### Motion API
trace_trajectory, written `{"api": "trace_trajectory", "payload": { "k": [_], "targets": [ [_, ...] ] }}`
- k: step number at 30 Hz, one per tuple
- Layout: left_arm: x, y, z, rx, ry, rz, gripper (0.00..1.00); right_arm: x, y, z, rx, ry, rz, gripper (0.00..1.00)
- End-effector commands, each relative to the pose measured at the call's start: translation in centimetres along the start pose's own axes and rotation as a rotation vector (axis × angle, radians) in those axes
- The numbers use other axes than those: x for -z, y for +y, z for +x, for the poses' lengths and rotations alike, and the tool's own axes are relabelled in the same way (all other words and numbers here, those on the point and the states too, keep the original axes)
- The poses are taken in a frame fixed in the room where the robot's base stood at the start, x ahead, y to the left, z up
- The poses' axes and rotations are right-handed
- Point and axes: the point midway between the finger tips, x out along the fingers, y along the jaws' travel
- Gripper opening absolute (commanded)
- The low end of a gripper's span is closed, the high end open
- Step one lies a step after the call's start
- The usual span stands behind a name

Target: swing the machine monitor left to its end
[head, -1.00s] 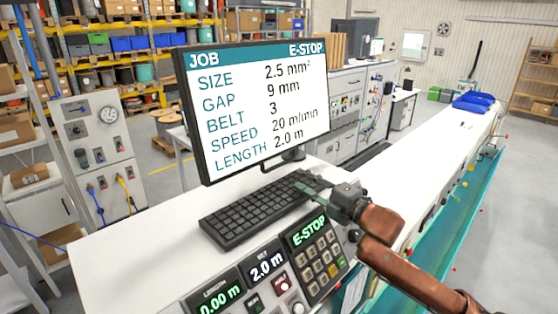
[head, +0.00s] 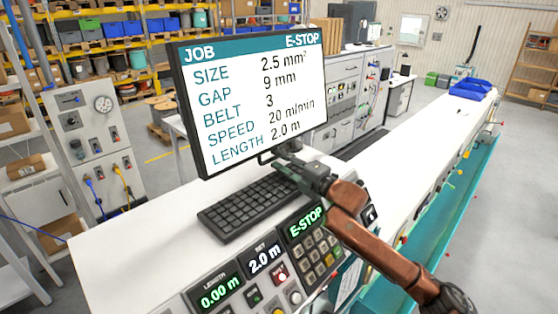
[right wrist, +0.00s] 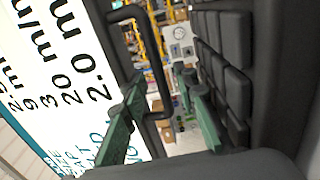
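The machine monitor (head: 250,98) stands at the left end of the bench, its lit screen showing job values and facing me. In the right wrist view its screen (right wrist: 60,70) fills the left side. A black loop handle (right wrist: 154,62) sticks out at the monitor's lower edge. My right gripper (head: 282,158) is just below the monitor's lower right edge. In the right wrist view its two green fingers (right wrist: 160,88) are apart, with the handle's bar between them; I cannot see contact. My left gripper is not in view.
A black keyboard (head: 248,207) lies close below my right gripper. A control panel with a keypad (head: 316,250) and lit displays is at the bench front. Blue trays (head: 474,90) sit at the bench's far end. A gauge panel (head: 95,140) stands left of the monitor.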

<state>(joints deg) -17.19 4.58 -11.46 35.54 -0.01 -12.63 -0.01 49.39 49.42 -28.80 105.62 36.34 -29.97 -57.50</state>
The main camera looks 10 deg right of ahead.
Motion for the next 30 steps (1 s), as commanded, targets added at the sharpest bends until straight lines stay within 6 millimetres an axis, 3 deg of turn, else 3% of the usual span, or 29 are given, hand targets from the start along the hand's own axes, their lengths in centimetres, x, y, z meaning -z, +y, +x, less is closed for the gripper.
{"api": "trace_trajectory", "payload": {
  "k": [3,15,30],
  "targets": [
    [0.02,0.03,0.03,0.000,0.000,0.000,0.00,0.00,-0.03,0.00,0.000,0.000,0.000,0.27],
    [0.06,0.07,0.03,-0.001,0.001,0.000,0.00,-0.01,-0.03,-0.02,0.000,0.000,0.000,0.00],
    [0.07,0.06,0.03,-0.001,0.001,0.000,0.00,-0.02,-0.11,-0.06,0.002,0.000,0.001,0.00]
  ]
}}
